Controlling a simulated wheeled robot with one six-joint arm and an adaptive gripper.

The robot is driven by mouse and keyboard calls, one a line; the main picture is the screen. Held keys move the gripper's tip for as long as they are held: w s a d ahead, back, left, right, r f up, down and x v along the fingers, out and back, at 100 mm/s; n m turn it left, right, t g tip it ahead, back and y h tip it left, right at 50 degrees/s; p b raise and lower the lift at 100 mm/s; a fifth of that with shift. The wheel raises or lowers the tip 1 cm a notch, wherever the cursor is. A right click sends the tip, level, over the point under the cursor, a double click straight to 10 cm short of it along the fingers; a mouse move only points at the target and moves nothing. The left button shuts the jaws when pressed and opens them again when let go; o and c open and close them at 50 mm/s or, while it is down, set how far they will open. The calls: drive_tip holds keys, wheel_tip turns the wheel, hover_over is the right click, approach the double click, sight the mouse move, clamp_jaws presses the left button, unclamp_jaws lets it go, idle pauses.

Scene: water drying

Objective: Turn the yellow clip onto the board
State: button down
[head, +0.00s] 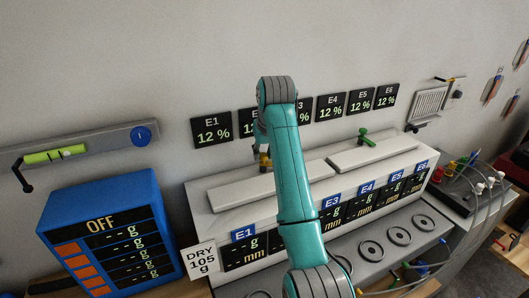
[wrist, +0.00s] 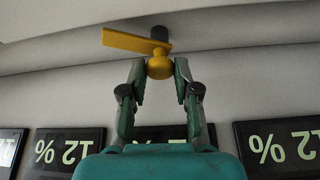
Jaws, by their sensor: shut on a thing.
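The yellow clip (wrist: 136,42) has a flat bar and a round knob. It sits by a short dark post (wrist: 160,32) in the wrist view, its bar pointing to the left. My gripper (wrist: 161,73) is shut on the knob, one fingertip at each side. In the head view the clip (head: 265,160) shows small at the back edge of the left white board (head: 235,196), partly hidden by my arm. I cannot tell whether its bar touches the board.
A green clip (head: 366,138) stands at the right white board (head: 400,147). Black "12 %" displays (head: 211,130) hang on the wall close behind. A blue scale box (head: 108,238) stands left, below a wall rail with a green level (head: 55,154). Cables lie at the right.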

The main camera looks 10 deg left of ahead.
drive_tip(key=m+h, duration=0.1)
drive_tip(key=m, duration=0.3)
drive_tip(key=m+h, duration=0.1)
drive_tip(key=m, duration=0.1)
drive_tip(key=shift+a+m+h, duration=0.25)
drive_tip(key=shift+m+h, duration=0.05)
drive_tip(key=m+h, duration=0.1)
drive_tip(key=m, duration=0.1)
drive_tip(key=m+h, duration=0.1)
drive_tip(key=m, duration=0.2)
drive_tip(key=shift+a, duration=0.15)
drive_tip(key=shift+m, duration=0.4)
drive_tip(key=c, duration=0.8)
unclamp_jaws()
drive_tip(key=shift+c, duration=0.2)
